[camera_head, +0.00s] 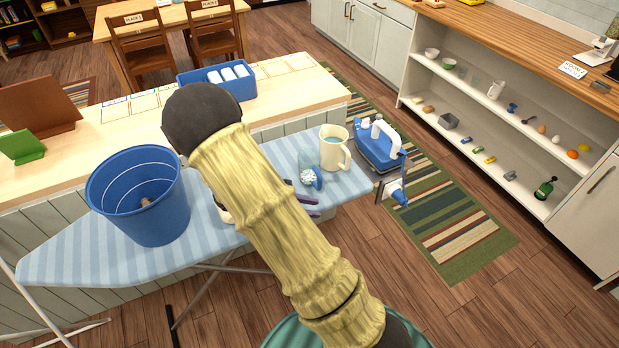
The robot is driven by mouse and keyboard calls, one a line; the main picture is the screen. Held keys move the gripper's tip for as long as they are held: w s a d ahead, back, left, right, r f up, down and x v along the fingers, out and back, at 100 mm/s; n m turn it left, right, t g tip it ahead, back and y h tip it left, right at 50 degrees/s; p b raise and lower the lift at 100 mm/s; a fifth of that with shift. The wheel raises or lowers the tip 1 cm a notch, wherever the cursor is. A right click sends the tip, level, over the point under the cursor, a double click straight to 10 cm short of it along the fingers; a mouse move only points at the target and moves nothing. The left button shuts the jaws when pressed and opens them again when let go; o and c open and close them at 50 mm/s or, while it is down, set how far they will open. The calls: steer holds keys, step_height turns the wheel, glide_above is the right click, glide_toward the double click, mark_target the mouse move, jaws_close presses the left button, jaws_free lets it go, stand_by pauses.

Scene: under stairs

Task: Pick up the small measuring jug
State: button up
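A small clear jug-like vessel (308,160) stands on the striped ironing board, just left of a cream jug (335,150) holding blue liquid. I take the clear one for the small measuring jug, but its markings are too small to read. A blue and white patterned thing (311,178) shows at its base; I cannot tell if it is inside or in front. My yellow ribbed arm crosses the middle and hides most of my gripper. Purple finger-like pieces (306,203) show past the arm's right side, below the clear vessel, and may be its fingers. Their opening is unclear.
A blue bucket (140,195) stands on the board (80,255) at left. A blue iron (377,148) is at the board's right end. The counter behind holds a blue tray (217,84) with white items. Shelves (470,105) at right hold small objects.

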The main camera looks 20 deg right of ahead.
mark_target(310, 187)
steer(key=w+f+n+t+h, duration=0.1)
steer(key=w+n+t+h, duration=0.1)
steer(key=w, duration=0.1)
steer(key=w+a+f+n+t+h+b, duration=0.1)
steer(key=w+f+n+t+h, duration=0.1)
steer(key=w+a+f+n+t+h+b, duration=0.1)
steer(key=w+f+n, duration=0.1)
steer(key=w+n, duration=0.1)
steer(key=shift+w+t+h, duration=0.35)
steer(key=shift+t+h, duration=0.05)
steer(key=shift+r, duration=0.1)
steer(key=d, duration=0.2)
steer(key=d+p, duration=0.1)
steer(key=d, duration=0.1)
steer(key=w+d, duration=0.1)
steer(key=d, duration=0.1)
steer(key=shift+d+p, duration=0.2)
steer(key=shift+p, duration=0.2)
steer(key=shift+d, duration=0.15)
steer(key=shift+w+d+p, duration=0.2)
steer(key=shift+d+p, duration=0.4)
steer(key=shift+d, duration=0.75)
steer(key=shift+w+d+p, duration=0.15)
steer(key=shift+d+p, duration=0.45)
steer(key=shift+d, duration=0.7)
